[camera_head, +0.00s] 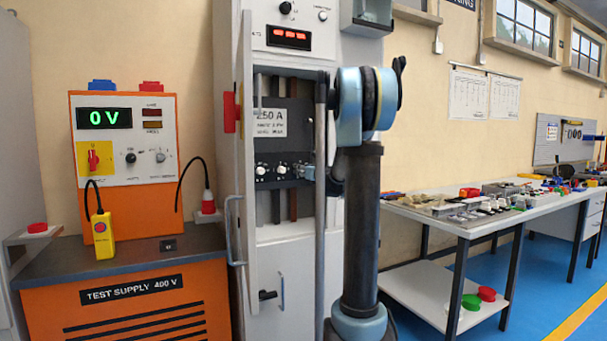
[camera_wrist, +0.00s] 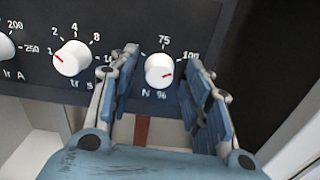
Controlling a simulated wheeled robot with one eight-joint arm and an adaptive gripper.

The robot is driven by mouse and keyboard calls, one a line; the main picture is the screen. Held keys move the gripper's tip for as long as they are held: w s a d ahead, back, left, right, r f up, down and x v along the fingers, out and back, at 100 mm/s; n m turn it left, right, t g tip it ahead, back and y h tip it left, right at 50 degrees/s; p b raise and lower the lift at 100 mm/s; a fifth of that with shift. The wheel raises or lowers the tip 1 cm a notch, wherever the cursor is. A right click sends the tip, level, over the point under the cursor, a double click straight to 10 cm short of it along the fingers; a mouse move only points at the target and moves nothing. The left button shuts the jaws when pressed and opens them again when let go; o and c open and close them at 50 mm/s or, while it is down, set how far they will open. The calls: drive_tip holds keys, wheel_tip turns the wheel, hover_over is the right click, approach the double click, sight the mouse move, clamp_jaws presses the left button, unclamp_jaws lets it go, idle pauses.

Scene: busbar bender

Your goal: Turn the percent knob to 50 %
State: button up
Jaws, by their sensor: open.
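The percent knob (camera_wrist: 158,68) is white and round with a red mark, above the label "N %" in the wrist view. Its red mark points to the right, roughly toward the 100. The 75 shows above it; any 50 label is hidden behind my left finger. My gripper (camera_wrist: 163,88) is open, one finger on each side of the knob. I cannot tell whether either finger touches it.
The dark breaker panel (camera_head: 270,120) reads "250 A". A second white knob (camera_wrist: 72,58), marked "tr s", sits close left of my left finger. The open cabinet door (camera_head: 243,160) stands left. An orange test supply (camera_head: 125,190) shows "0 V". A workbench (camera_head: 450,215) stands right.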

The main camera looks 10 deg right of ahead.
drive_tip(key=shift+w, duration=0.1)
clamp_jaws()
idle(0.4)
drive_tip(key=n, duration=2.4)
drive_tip(key=shift+a+f, duration=0.1)
idle(0.4)
